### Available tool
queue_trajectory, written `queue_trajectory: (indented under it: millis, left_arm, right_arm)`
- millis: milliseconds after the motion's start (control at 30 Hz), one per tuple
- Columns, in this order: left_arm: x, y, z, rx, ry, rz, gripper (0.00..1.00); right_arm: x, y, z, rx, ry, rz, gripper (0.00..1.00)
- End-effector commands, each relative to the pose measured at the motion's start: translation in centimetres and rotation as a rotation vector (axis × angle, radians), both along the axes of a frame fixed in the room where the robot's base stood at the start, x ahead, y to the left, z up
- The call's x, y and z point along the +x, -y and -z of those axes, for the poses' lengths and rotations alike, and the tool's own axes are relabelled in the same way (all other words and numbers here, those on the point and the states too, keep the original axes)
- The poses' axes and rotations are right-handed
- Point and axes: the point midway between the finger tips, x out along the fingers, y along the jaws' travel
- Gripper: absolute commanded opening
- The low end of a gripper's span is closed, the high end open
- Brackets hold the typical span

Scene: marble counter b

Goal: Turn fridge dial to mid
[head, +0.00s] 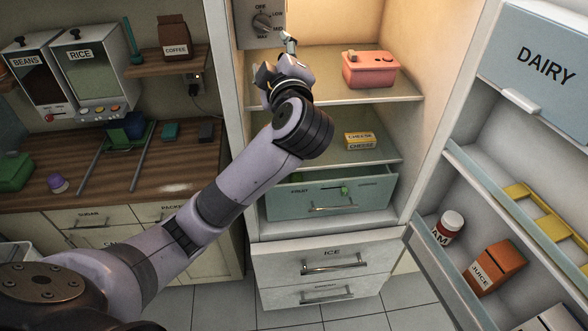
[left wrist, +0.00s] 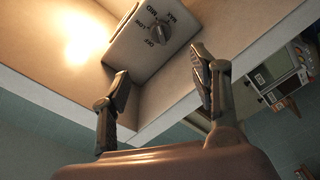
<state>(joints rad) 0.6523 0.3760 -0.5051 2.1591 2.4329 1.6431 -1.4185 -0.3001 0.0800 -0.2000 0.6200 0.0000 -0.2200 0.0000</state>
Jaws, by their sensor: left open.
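The fridge dial (head: 262,22) is a dark round knob on a grey panel at the upper left inside the open fridge, with OFF, LOW, MID and MAX printed around it. Which mark it points to is too small to tell surely. It also shows in the left wrist view (left wrist: 158,31), beyond the fingers. My left gripper (head: 276,57) is just below the panel in the head view. In the left wrist view the gripper (left wrist: 162,76) has its fingers spread and empty, apart from the dial, which lies ahead between their directions. My right gripper is not in view.
A pink box (head: 370,69) stands on the upper fridge shelf, right of my gripper. A cheese pack (head: 360,141) lies on the shelf below. The fridge's left wall (head: 228,110) is close beside my arm. The open DAIRY door (head: 535,60) is at right.

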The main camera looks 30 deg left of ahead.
Motion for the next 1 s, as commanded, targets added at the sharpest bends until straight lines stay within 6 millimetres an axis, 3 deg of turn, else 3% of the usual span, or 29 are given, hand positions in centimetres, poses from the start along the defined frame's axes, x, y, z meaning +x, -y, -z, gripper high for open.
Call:
queue_trajectory:
  millis: [33, 267, 500, 1000]
  left_arm:
    - [0.4, -0.5, 1.2, 0.008, 0.010, -0.020, 0.55]
    - [1.6, -2.0, 4.0, 0.064, 0.083, -0.095, 0.55]
    - [3.0, -3.2, 8.3, 0.182, 0.149, -0.145, 0.55]
    - [5.2, -2.4, 17.6, 0.437, 0.166, -0.090, 0.55]
  right_arm:
    - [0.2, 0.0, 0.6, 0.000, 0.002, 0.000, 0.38]
    - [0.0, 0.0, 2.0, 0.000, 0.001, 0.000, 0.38]
    - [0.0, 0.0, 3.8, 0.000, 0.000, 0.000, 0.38]
    - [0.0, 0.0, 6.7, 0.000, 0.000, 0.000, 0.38]
